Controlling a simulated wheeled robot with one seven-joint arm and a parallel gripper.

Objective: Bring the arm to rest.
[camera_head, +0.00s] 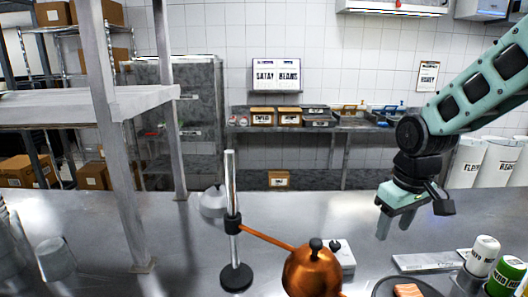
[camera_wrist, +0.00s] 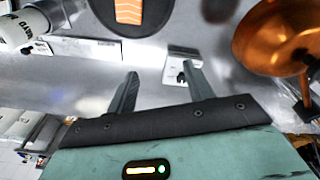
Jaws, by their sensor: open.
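My gripper (camera_head: 394,224) hangs above the steel counter in the right half of the head view, fingers pointing down. In the wrist view my gripper (camera_wrist: 158,92) shows two grey fingers spread apart with nothing between them. My teal arm reaches in from the upper right of the head view.
A copper pot (camera_head: 312,270) and a metal stand (camera_head: 236,277) are left of my gripper. A dark plate (camera_head: 383,288) with orange food (camera_head: 407,290), a white box (camera_head: 343,256) and bottles (camera_head: 482,255) stand near the front. A steel shelf (camera_head: 90,105) is at left.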

